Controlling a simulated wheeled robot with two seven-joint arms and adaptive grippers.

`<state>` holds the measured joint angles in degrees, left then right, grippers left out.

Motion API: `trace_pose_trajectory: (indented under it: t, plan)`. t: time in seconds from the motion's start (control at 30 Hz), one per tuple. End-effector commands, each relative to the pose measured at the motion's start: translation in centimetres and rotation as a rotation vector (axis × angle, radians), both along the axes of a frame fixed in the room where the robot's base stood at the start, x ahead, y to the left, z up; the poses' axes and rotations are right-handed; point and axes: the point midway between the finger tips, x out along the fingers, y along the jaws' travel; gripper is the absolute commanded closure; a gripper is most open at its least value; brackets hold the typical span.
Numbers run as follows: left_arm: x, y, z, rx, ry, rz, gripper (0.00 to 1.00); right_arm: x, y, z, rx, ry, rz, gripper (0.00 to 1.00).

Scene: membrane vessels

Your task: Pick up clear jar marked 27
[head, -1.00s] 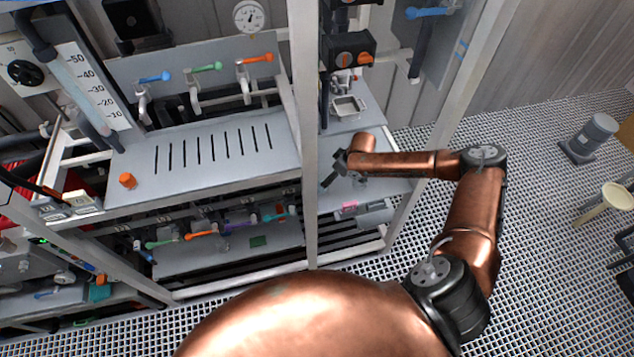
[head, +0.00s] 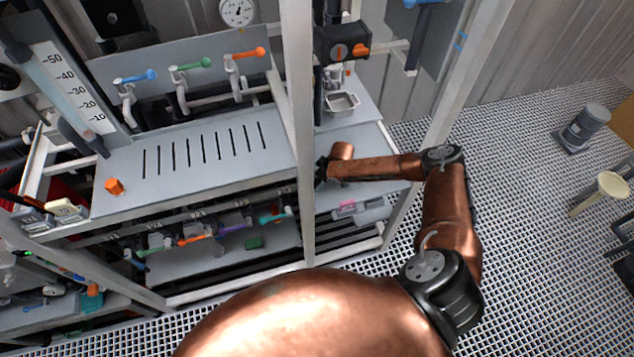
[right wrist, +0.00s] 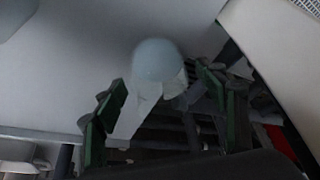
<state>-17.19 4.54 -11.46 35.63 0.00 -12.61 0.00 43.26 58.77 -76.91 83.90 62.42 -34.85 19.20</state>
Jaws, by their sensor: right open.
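A pale, translucent jar (right wrist: 157,62) with a rounded top shows in the right wrist view, between the fingers of my right gripper (right wrist: 163,88). The fingers are apart, one on each side, and I see no clear contact with the jar. No number is readable on it. In the head view my right gripper (head: 321,172) is at the upright frame post, low over the grey shelf, and partly hidden. I cannot make out the jar in the head view. My left gripper is not in view.
The upright post (head: 304,130) stands right beside my right gripper. A slotted grey panel (head: 205,150) with an orange knob (head: 114,186) lies to the left. A small metal tray (head: 342,104) sits behind the gripper. Coloured-handled valves line the rack.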

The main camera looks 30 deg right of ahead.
Motion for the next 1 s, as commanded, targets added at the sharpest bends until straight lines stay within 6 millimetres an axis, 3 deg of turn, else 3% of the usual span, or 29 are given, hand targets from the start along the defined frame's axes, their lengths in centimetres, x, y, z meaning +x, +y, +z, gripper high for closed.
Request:
trace_pose_trajectory:
  t: [0.27,1.0]
  plan:
    - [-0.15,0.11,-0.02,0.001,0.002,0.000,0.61,0.08,0.01,-0.31,0.000,0.000,-0.001,0.35]
    - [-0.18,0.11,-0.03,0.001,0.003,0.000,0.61,0.07,-0.02,-0.28,0.001,-0.001,-0.002,0.85]
